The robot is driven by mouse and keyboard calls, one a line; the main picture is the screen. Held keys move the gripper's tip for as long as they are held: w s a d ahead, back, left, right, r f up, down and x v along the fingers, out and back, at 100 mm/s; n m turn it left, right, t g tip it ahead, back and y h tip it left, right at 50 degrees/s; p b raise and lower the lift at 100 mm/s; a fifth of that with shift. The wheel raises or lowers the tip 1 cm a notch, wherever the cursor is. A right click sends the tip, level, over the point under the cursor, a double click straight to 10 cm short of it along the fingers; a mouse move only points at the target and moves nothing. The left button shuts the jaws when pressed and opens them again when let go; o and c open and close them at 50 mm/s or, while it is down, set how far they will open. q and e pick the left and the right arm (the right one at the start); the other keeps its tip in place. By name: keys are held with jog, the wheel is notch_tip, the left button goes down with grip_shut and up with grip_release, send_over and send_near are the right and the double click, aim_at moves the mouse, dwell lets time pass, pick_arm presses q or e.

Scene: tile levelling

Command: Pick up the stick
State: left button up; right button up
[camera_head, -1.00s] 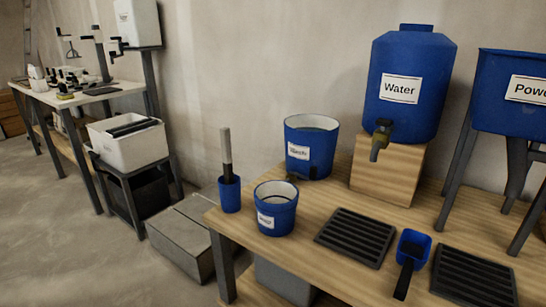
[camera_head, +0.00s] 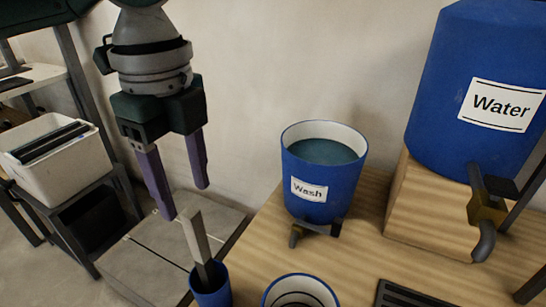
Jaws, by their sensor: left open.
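The stick (camera_head: 197,237) is grey with a darker lower part and stands upright, slightly tilted, in a small blue cup (camera_head: 211,289) at the table's left edge. My left gripper (camera_head: 186,202) hangs from above with its two purple fingers apart and pointing down. The fingertips are near the stick's upper end, and nothing is held between them. I cannot tell the exact depth gap between fingers and stick. My right gripper is not in view.
A blue Wash bucket (camera_head: 325,199) stands on the wooden table (camera_head: 350,262) to the right. A blue Water tank (camera_head: 458,100) with a tap sits on a wooden block (camera_head: 427,215). Another blue bucket (camera_head: 300,290) is at the bottom edge. A white bin (camera_head: 62,170) stands at left.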

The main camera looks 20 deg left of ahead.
aim_at(189, 212)
pick_arm(q)
notch_tip(189, 212, down, 6)
jog(key=shift+f+b, duration=0.2)
jog(key=shift+b, duration=0.45)
grip_shut()
dwell(0.3)
